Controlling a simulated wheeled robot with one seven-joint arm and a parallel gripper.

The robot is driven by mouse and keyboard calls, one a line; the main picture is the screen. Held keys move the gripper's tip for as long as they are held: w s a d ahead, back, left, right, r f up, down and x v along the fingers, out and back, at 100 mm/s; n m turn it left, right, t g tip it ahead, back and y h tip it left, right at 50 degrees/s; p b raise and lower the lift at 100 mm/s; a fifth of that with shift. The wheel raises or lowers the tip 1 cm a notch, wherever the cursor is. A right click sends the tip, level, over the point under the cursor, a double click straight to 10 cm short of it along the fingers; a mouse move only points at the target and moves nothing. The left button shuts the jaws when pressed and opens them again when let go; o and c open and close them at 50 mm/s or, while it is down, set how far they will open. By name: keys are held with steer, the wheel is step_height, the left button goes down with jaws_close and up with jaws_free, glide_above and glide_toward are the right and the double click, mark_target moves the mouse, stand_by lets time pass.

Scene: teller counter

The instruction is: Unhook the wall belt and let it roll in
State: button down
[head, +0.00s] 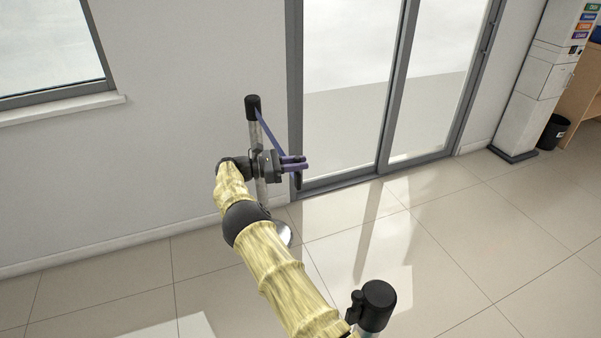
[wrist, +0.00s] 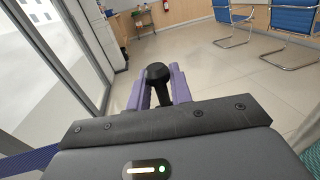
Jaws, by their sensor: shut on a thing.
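A blue-purple belt (head: 268,132) runs from the black head of a post (head: 252,106) by the wall, slanting down to my gripper (head: 296,165). My gripper has purple fingers and is shut on the belt's black end piece (wrist: 158,86), which sticks out between the fingertips in the wrist view. The end piece (head: 298,181) also shows below the fingers in the head view. A strip of blue belt (wrist: 24,161) shows at the lower left of the wrist view. My arm hides part of the post's pole and base.
A second post with a black head (head: 376,304) stands at the lower right, close to my arm. Glass sliding doors (head: 350,110) are behind the gripper. A white cabinet (head: 535,90) and black bin (head: 553,131) stand far right. Blue chairs (wrist: 236,12) are ahead. Tiled floor between is clear.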

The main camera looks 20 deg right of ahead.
steer(key=shift+w, duration=0.3)
steer(key=shift+w, duration=0.1)
steer(key=shift+a+f, duration=0.1)
steer(key=shift+a, duration=0.05)
